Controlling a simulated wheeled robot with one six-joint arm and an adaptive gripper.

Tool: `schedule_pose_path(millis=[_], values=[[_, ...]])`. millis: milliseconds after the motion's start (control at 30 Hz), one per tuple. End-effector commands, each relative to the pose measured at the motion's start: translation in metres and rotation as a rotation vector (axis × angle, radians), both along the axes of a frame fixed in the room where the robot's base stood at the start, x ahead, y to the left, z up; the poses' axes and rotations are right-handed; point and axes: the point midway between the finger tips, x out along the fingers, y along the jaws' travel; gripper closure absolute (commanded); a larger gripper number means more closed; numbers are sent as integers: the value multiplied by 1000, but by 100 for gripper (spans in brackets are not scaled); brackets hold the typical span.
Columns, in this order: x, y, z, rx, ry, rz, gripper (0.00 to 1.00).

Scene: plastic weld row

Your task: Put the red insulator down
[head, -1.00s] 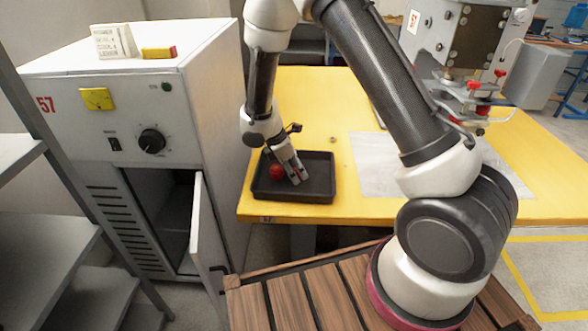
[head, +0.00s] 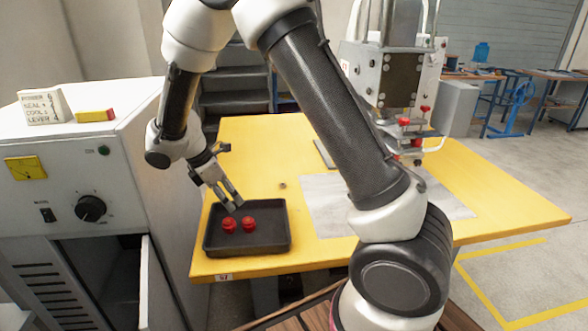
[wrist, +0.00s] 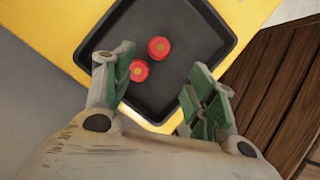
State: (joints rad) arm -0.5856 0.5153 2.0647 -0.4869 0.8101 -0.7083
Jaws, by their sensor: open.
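Two red insulators sit in a black tray (head: 275,248) on the yellow table. One insulator (head: 229,225) is at the left and the other insulator (head: 249,224) is close beside it at the right. In the wrist view one insulator (wrist: 139,71) is nearer my gripper and the other (wrist: 158,47) is farther off. I cannot tell which one the task means. My gripper (head: 232,205) is open and empty above the tray, with its fingers (wrist: 158,92) spread wide.
A grey cabinet (head: 60,145) with a dial and an open door stands at the left. A sign block and a red-yellow box (head: 95,115) lie on its top. A press machine (head: 395,75) stands behind the table. A pale sheet (head: 325,205) lies right of the tray.

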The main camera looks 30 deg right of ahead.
Motion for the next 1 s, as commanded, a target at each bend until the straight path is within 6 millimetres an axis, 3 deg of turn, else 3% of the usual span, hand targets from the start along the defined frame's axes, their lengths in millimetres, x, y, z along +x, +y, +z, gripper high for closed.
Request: schedule_pose_path(millis=[133, 267, 400, 600, 800, 1000], values=[[-3, -18, 26, 29, -40, -87, 44], [-21, -60, 81, 105, -131, -307, 44], [-64, -116, 143, 213, -248, -618, 44], [-146, -175, 199, 380, -401, -1047, 44], [-224, -203, 219, 540, -516, -1399, 44], [-261, -207, 221, 630, -568, -1568, 44]])
